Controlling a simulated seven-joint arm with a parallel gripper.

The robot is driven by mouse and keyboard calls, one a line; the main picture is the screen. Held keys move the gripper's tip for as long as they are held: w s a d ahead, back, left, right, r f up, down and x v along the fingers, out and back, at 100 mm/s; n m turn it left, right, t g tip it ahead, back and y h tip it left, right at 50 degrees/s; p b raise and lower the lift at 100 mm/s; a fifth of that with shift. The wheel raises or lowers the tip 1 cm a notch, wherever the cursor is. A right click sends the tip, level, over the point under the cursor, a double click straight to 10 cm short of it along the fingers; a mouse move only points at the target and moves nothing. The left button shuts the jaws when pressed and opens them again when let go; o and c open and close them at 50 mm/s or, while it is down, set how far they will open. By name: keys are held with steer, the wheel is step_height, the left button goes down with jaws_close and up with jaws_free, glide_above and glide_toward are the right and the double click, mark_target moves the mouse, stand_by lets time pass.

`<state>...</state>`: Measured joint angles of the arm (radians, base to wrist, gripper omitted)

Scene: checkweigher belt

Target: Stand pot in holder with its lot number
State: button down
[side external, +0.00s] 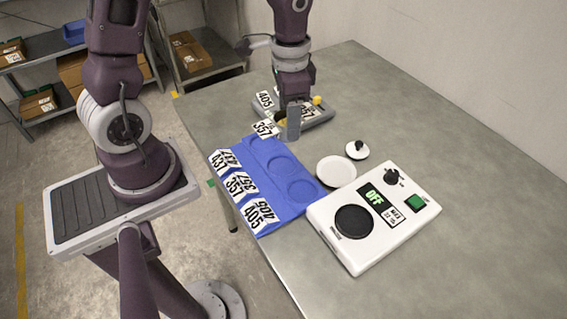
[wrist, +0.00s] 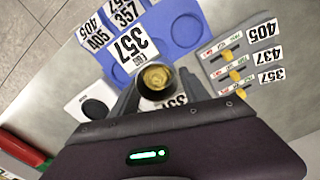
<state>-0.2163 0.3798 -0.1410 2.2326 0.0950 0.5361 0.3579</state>
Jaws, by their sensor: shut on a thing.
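My gripper (side external: 292,124) is shut on a dark pot with yellowish contents, which shows between the fingers in the wrist view (wrist: 157,77). A large 357 tag (side external: 265,128) sits at the pot and is also in the wrist view (wrist: 130,46). The pot is beyond the far end of the blue holder (side external: 259,184); its base is hidden, so I cannot tell its height. The holder has three round recesses, all seemingly empty. Its labels are 437 (side external: 222,160) at the far end, 357 (side external: 239,184) in the middle and 405 (side external: 260,213) nearest.
A grey panel (wrist: 215,75) has yellow-knobbed sliders and tags 405, 437, 357. A white scale (side external: 340,246) reading OFF stands beside the holder. The right of the table is clear.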

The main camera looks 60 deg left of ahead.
steer(key=shift+s+d+f, duration=0.1)
steer(key=shift+s+f, duration=0.6)
steer(key=shift+s, duration=0.15)
step_height(320, 180, down, 9)
steer(key=shift+w+r, duration=0.1)
steer(key=shift+r, duration=0.1)
steer(key=c, duration=0.6)
jaws_free()
steer(key=shift+f, duration=0.15)
steer(key=shift+o, duration=0.4)
